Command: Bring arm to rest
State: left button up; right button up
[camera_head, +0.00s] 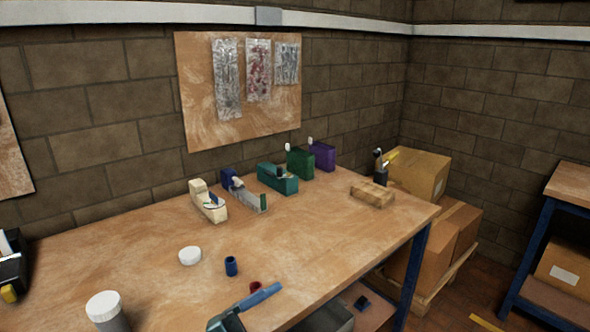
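Neither of my grippers and no part of my arms can be made out in the head view. The wooden workbench (150,285) fills the lower middle of the picture. A tool with a blue bar and a dark grey body (258,297) shows at the bench's front edge, cut off by the bottom of the frame. A small dark red piece (256,287) lies just behind it. A blue cylinder (231,266) and a round white lid (190,256) stand farther back on the bench.
A white-capped jar (104,308) stands front left. Tape dispensers (208,201) and green (300,163) and purple (322,156) boxes line the back. A wooden block (372,193) sits at the right. Cardboard boxes (418,172) stand beyond. The middle of the bench is mostly clear.

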pick_arm(q)
jog(key=s+a+f+n+t+y, duration=0.3)
jog(key=a+f+n+t+y, duration=0.4)
jog(key=f+n+y, duration=0.65)
jog(key=s+a+f+n+g+y, duration=0.1)
jog(key=s+a+f+n+g, duration=0.1)
jog(key=s+f+n+g, duration=0.1)
jog(key=s+a+f+n+g+y+p, duration=0.1)
jog(key=s+a+f+n+g, duration=0.2)
jog(key=s, duration=0.5)
jog(key=shift+f+n, duration=0.45)
jog(key=shift+f, duration=0.5)
